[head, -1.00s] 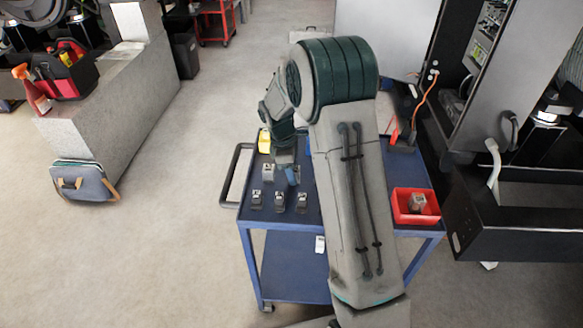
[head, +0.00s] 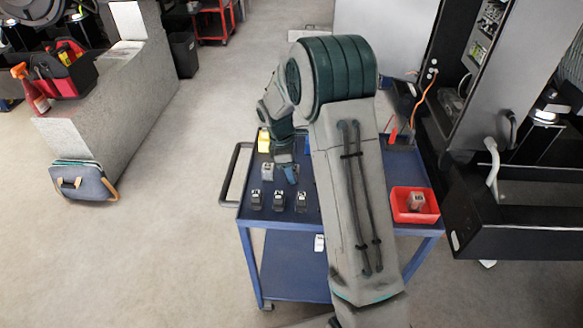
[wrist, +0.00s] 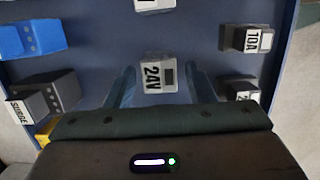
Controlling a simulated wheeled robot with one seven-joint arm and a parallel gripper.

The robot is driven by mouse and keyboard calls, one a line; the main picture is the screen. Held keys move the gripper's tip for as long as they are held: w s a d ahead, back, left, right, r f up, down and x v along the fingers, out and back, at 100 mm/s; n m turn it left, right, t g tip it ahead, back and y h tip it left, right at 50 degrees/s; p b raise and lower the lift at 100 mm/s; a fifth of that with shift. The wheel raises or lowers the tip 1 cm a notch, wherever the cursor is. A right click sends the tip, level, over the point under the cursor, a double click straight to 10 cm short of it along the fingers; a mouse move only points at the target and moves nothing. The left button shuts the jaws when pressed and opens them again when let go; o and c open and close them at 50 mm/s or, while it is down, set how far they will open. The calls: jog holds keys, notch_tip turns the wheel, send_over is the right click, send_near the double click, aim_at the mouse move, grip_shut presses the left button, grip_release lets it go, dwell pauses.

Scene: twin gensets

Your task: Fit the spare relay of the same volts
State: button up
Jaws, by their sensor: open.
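My gripper (wrist: 160,88) is open and points down over the cart top. In the wrist view its two fingers stand either side of a pale grey relay (wrist: 153,74) labelled 24V, and do not appear to touch it. In the head view my gripper (head: 286,172) is partly hidden by my arm, just right of a grey block (head: 267,172). A row of small dark modules with pale tops (head: 278,200) lies nearer the front. A red bin (head: 415,217) at the cart's right holds one grey relay-like block (head: 416,200).
In the wrist view, a 10A module (wrist: 246,39), a partly cut-off module (wrist: 240,91), a SURGE module (wrist: 45,97) and a blue block (wrist: 31,39) surround the relay. An open black cabinet (head: 520,205) stands right of the blue cart (head: 310,222).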

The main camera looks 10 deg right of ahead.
jog(key=c, duration=1)
jog(key=shift+o, duration=0.2)
jog(key=shift+r, duration=0.15)
jog(key=shift+r+p, duration=2.95)
jog(key=shift+r, duration=0.95)
